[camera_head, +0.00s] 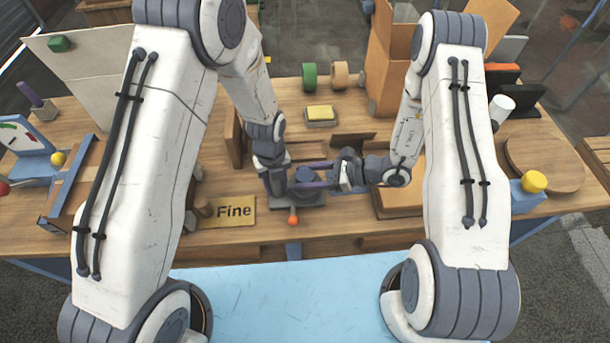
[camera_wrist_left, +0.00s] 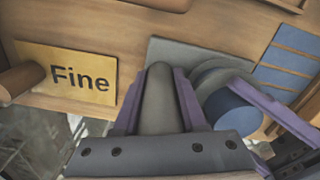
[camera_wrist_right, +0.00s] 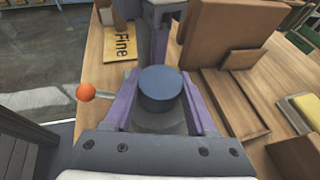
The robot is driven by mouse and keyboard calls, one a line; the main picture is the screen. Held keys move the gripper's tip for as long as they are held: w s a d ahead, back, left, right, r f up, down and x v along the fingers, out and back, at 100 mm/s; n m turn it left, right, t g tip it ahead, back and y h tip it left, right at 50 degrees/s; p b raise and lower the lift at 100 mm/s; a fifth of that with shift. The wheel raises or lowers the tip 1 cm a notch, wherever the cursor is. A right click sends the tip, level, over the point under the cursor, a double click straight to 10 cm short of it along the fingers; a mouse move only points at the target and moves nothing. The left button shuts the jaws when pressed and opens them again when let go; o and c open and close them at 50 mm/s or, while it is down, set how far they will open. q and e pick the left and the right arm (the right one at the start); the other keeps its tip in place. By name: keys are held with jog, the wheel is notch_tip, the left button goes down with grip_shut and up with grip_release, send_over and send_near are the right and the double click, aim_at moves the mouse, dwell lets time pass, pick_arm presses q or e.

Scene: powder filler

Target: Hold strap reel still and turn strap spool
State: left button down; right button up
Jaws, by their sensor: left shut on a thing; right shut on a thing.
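The strap reel has a grey base (camera_head: 300,199) at the table's front middle, with a grey post (camera_wrist_left: 159,100) and a round blue spool (camera_head: 305,175) beside it. My left gripper (camera_head: 275,185) is shut on the grey post, one purple finger on each side in the left wrist view. My right gripper (camera_head: 322,176) reaches in from the right and is shut on the blue spool (camera_wrist_right: 160,88). The spool's top faces up between the purple fingers. An orange ball (camera_head: 293,220) on a short rod sticks out at the front of the reel. The fingers' contact points are partly hidden.
A yellow "Fine" plate (camera_head: 235,211) lies left of the reel. A yellow block on a grey stand (camera_head: 320,116), a green roll (camera_head: 309,77) and a tan roll (camera_head: 340,75) stand behind. A wooden panel (camera_head: 236,137) stands close behind my left gripper.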

jog(key=shift+a+m+t+h, duration=0.1)
jog(key=shift+m+t+h, duration=1)
jog(key=shift+m+t, duration=1.05)
jog(key=o, duration=1.4)
jog(key=shift+s+d+r, duration=0.2)
jog(key=shift+s+d, duration=0.05)
jog(key=shift+d, duration=0.3)
jog(key=s+d, duration=0.2)
jog(key=d, duration=0.1)
jog(key=s+d, duration=0.2)
jog(key=d, duration=0.1)
jog(key=s+d, duration=0.3)
jog(key=shift+s+d+r, duration=0.1)
jog(key=shift+r, duration=0.3)
jog(key=shift+s+d, duration=0.7)
jog(key=shift+d, duration=0.1)
